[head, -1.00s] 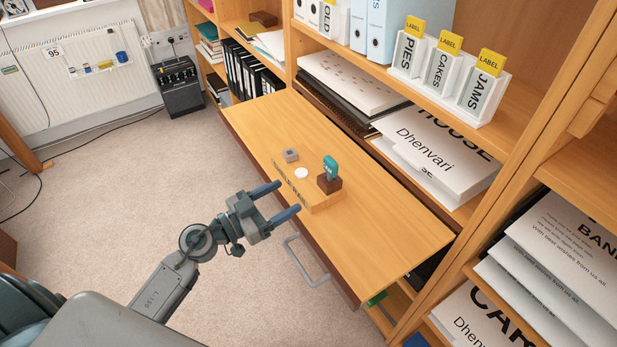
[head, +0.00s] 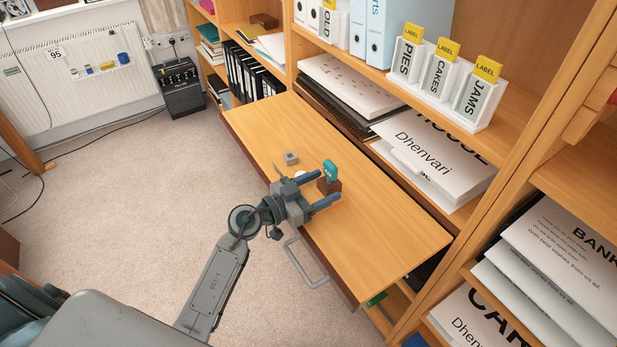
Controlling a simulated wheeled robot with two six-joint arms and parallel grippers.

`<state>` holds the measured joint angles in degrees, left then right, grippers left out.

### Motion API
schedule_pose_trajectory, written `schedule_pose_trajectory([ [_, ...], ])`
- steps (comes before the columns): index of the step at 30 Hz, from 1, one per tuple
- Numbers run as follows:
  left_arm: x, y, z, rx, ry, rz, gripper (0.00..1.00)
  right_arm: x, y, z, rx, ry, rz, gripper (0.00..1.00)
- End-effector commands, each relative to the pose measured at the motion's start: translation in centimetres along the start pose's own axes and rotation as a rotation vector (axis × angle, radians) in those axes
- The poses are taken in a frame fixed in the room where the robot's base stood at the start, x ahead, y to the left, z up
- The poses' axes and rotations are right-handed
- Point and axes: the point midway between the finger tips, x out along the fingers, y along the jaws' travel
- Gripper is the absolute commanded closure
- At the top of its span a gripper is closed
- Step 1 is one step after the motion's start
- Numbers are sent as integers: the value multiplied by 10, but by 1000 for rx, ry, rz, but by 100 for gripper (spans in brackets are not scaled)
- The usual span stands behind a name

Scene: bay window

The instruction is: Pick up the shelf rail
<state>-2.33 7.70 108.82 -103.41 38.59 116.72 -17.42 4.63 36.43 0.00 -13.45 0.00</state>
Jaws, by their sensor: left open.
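The shelf rail (head: 277,171) is a low, light wooden strip with dark lettering on its front, lying on the wooden desk surface (head: 390,230). Most of it is hidden behind my left gripper (head: 328,186); only its far left end shows. The left gripper's two blue fingers are open and reach over the rail, pointing right. I cannot tell whether they touch the rail. My right gripper is not in view.
A teal-handled stamp on a brown block (head: 330,172) stands close to the fingertips. A small grey block (head: 291,158) and a partly hidden white disc (head: 299,174) lie nearby. A metal handle (head: 303,265) juts from the desk front. The desk's right part is clear.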

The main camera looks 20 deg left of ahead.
Motion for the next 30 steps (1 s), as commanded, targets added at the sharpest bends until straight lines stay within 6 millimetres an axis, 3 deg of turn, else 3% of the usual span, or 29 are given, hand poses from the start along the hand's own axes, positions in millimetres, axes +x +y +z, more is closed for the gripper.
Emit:
schedule_pose_trajectory([
  [3,9,0,0,0,0,0,35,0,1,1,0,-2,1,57],
  [10,10,0,1,1,-1,0,35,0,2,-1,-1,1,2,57],
  [20,10,0,1,1,-1,0,99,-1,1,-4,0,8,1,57],
  [30,10,0,-3,4,3,-1,100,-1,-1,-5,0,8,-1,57],
])
